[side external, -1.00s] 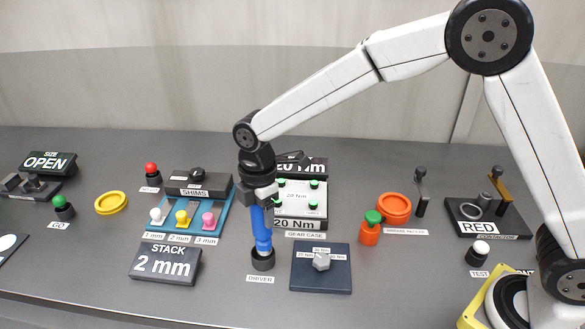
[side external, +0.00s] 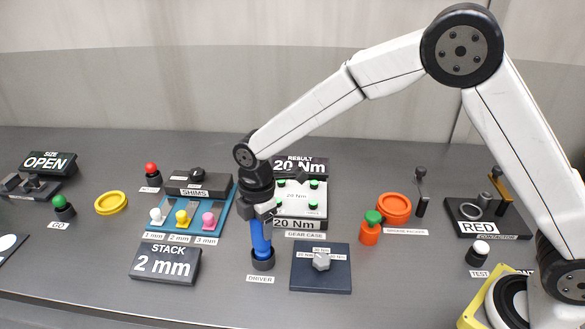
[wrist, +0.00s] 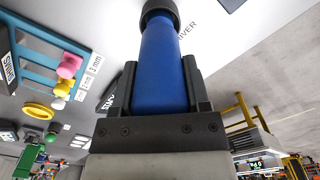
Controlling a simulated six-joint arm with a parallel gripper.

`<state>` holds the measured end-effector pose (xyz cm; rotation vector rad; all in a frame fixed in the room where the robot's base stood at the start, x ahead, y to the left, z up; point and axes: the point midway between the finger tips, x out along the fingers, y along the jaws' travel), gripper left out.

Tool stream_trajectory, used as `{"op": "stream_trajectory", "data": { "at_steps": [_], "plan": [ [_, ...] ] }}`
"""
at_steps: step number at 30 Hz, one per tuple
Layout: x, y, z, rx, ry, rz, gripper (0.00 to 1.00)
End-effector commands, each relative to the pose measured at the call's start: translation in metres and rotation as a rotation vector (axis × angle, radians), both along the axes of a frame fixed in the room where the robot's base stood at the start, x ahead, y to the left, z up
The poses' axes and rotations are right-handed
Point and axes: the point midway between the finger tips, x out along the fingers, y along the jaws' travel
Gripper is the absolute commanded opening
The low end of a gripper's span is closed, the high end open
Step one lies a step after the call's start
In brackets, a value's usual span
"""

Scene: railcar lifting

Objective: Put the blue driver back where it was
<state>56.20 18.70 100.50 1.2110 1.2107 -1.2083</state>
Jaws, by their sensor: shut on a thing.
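The blue driver (side external: 261,240) stands upright in the side external view, its lower end in the round black holder (side external: 263,263) behind the DRIVER label (side external: 260,280). My gripper (side external: 261,212) is shut on the upper part of the blue driver. In the wrist view, the blue driver (wrist: 160,65) lies between my two dark fingers, and its far end meets the black holder (wrist: 160,10). How deep the driver sits in the holder is hidden by the holder's rim.
The dial block (side external: 321,280) is right of the holder, and the STACK 2 mm sign (side external: 165,264) is left. The gear case (side external: 300,200) is close behind my gripper. The shims tray (side external: 190,215) is behind left. Bench in front of the holder is clear.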

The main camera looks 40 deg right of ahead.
Motion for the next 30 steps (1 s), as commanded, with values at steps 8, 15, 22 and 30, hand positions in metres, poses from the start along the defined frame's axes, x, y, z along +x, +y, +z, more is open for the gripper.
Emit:
{"op": "stream_trajectory", "data": {
  "at_steps": [8,15,22,30],
  "plan": [
    [0.000,0.000,-0.002,0.000,0.000,0.000,0.95],
    [0.000,0.000,-0.001,0.000,0.000,0.000,0.95],
    [0.001,0.000,0.008,0.001,-0.003,0.000,0.95],
    [0.001,0.000,0.041,0.002,-0.004,0.000,0.95]
  ]
}}
